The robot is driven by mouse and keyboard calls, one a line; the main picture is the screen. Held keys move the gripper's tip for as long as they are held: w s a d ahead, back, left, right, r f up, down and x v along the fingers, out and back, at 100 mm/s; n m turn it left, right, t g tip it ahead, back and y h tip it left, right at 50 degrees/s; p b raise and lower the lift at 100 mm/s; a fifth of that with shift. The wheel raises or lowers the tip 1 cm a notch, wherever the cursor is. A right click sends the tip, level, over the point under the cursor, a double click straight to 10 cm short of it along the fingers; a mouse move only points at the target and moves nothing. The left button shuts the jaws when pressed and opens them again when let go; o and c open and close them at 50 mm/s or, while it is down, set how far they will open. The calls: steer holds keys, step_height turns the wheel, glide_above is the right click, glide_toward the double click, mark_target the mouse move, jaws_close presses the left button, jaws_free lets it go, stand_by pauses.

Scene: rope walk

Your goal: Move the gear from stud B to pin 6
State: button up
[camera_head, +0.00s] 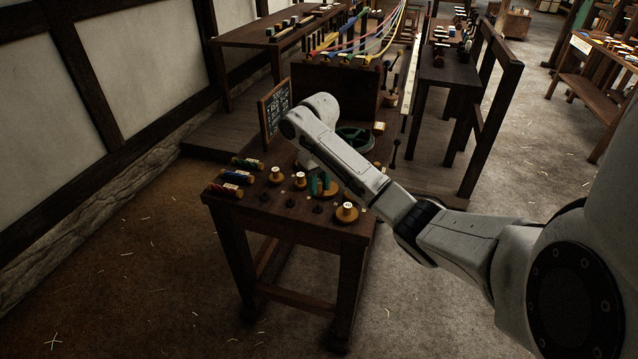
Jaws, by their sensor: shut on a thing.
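My gripper (319,184) is low over the small wooden table (300,229), largely hidden under my own arm. Its teal-looking fingertips are shut on a brass-yellow gear (329,190), of which only part shows. Other brass-yellow gears with pale tops stand at the left (277,176), at the middle (300,181) and at the front right (346,212) of the table. Short dark pins (317,208) stand in front of my gripper, with another pin (290,203) to the left. The letters and numbers of studs and pins are too small to read.
Several coloured spools (235,177) lie along the table's left edge. A dark written board (275,110) stands behind them. A green wheel (355,138) sits at the back, partly behind my arm. Benches with ropes (340,50) stand beyond. The floor at the front is clear.

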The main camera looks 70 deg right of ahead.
steer(key=shift+f+b, duration=1.85)
steer(key=shift+f, duration=0.7)
steer(key=shift+p, duration=0.45)
steer(key=shift+f, duration=0.5)
steer(key=o, duration=1)
steer(key=shift+r, duration=0.1)
